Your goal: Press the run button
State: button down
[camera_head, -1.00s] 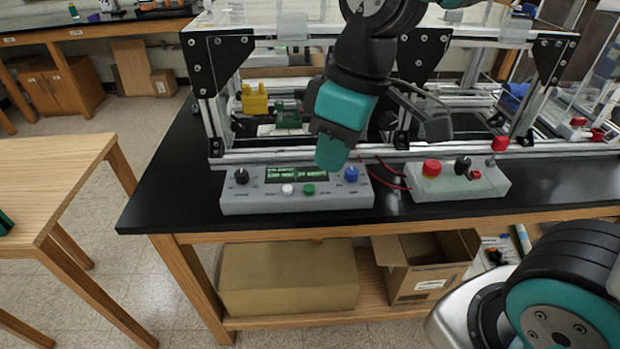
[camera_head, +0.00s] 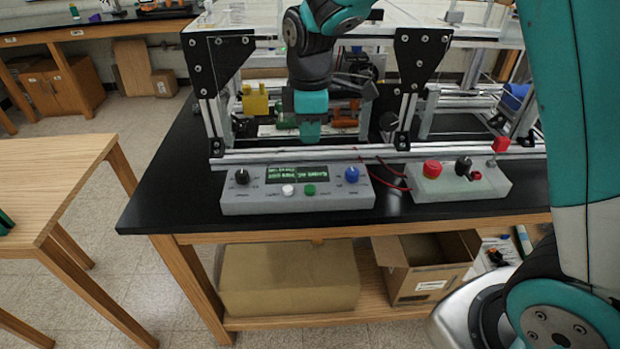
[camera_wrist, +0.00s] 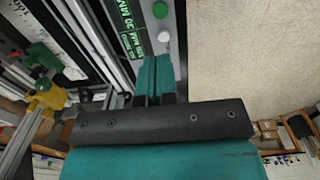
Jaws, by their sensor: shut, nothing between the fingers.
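A grey control box (camera_head: 230,204) lies on the front of the black bench. It has a lit display (camera_head: 295,174), a white button (camera_head: 288,190), a green button (camera_head: 310,190), a black knob (camera_head: 241,177) and a blue knob (camera_head: 351,174). The labels are too small to read, so I cannot tell which is marked run. My gripper (camera_head: 310,133) is shut and empty, pointing down behind and above the box. In the wrist view, the teal fingertips (camera_wrist: 156,62) appear close to the white button (camera_wrist: 164,37), with the green button (camera_wrist: 160,10) beyond. They look apart from both.
The aluminium extrusion frame (camera_head: 270,158) stands just behind the box, close around my gripper. A second box (camera_head: 450,187) with a red button (camera_head: 432,168) sits at right, with red wires between them. A yellow part (camera_head: 255,100) is inside the frame.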

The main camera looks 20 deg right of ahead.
aim_at(311, 190)
notch_tip(311, 190, down, 12)
jog(key=shift+f+p, duration=0.15)
jog(key=shift+p, duration=1.1)
jog(key=shift+f+b, duration=0.65)
jog(key=shift+f, duration=0.2)
jog(key=shift+s+f, duration=0.15)
jog(key=shift+s, duration=0.15)
jog(key=r+p, duration=0.1)
jog(key=r, duration=0.1)
jog(key=r+p, duration=0.3)
jog(key=r, duration=0.1)
jog(key=shift+w+a+r, duration=0.1)
jog(key=shift+w+r, duration=0.05)
jog(key=shift+w, duration=0.1)
notch_tip(311, 190, up, 9)
jog(key=b, duration=0.2)
